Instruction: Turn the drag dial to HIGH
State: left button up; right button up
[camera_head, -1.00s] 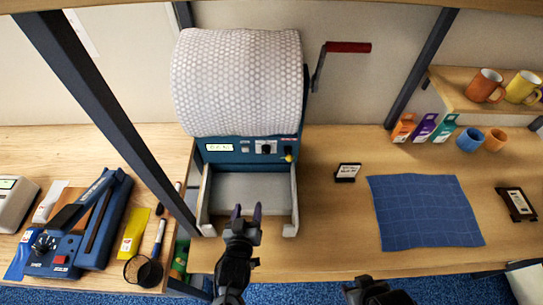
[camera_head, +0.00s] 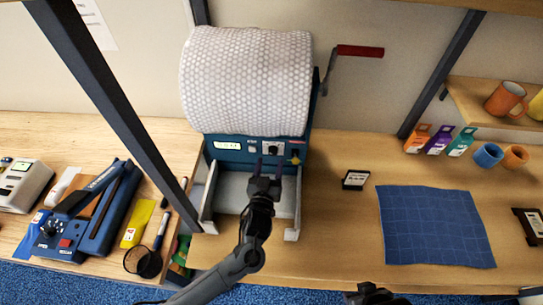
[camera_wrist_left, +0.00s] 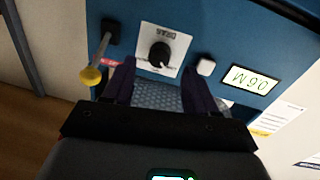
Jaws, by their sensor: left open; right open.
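The drag dial (camera_wrist_left: 160,54) is a black knob on a white plate on the blue front panel of the bubble-wrap dispenser; its printed labels are too small to read. It also shows in the head view (camera_head: 271,149). My left gripper (camera_head: 270,164) is open and empty just in front of the dial. In the left wrist view its dark fingers (camera_wrist_left: 158,82) stand apart, with the dial beyond and between them, not touched. My right gripper (camera_head: 372,292) shows only partly at the bottom edge, empty.
A yellow-tipped lever (camera_wrist_left: 92,75) and a pale button (camera_wrist_left: 205,65) flank the dial, beside a small display (camera_wrist_left: 250,84). The bubble-wrap roll (camera_head: 247,80) sits above, with a red-handled crank (camera_head: 360,51) at its right. A blue cloth (camera_head: 433,226) lies right.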

aim_at(273, 155)
pick_arm(q)
jog(key=shift+w+d, duration=0.15)
jog(key=shift+w, duration=0.75)
jog(key=shift+w+d, duration=0.15)
jog(key=shift+w, duration=0.75)
jog(key=c, duration=1)
jog(key=shift+c, duration=0.3)
